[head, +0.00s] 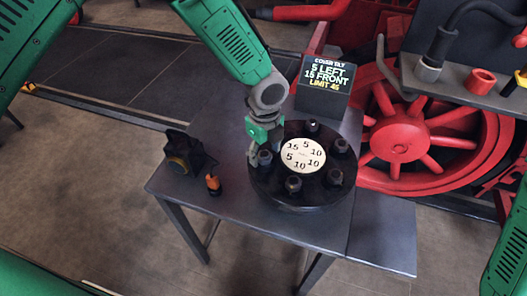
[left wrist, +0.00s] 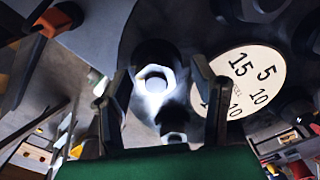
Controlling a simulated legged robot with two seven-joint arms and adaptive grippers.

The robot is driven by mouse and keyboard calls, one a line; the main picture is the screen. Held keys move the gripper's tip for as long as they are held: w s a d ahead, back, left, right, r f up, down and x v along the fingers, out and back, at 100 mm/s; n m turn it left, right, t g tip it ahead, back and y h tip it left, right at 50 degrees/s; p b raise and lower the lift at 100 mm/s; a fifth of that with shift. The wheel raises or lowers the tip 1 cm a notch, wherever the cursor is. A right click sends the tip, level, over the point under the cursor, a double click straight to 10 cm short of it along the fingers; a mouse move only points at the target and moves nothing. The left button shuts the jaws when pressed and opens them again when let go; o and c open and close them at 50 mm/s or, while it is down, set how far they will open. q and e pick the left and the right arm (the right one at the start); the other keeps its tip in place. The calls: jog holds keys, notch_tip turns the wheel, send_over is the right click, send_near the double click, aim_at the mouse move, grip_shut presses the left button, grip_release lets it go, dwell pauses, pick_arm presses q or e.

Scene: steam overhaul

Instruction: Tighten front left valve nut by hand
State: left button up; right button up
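A round black valve cover (head: 308,200) lies on the table, with several dark nuts around a white numbered disc (head: 303,155). My left gripper (head: 258,150) points down at the cover's left side, beside the left nut (head: 265,157). In the left wrist view the fingers of my left gripper (left wrist: 163,92) are apart, and a bright hex nut (left wrist: 154,80) shows between them; contact cannot be told. Another nut (head: 293,185) stands at the cover's front, clear of the gripper. The white disc also shows in the left wrist view (left wrist: 250,85). My right gripper is out of view.
A sign (head: 325,80) reading "5 LEFT, 15 FRONT, LIMIT 45" stands behind the cover. A black device (head: 185,155) and a small orange-topped item (head: 213,184) sit on the table (head: 245,222) at left. Red wheels (head: 398,140) stand behind at right.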

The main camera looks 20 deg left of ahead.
aim_at(265, 153)
pick_arm(q)
jog(key=shift+s, duration=0.1)
jog(key=shift+r, duration=0.25)
notch_tip(265, 153, up, 11)
jog(key=shift+r, duration=0.15)
jog(key=shift+d, duration=0.1)
dwell(0.3)
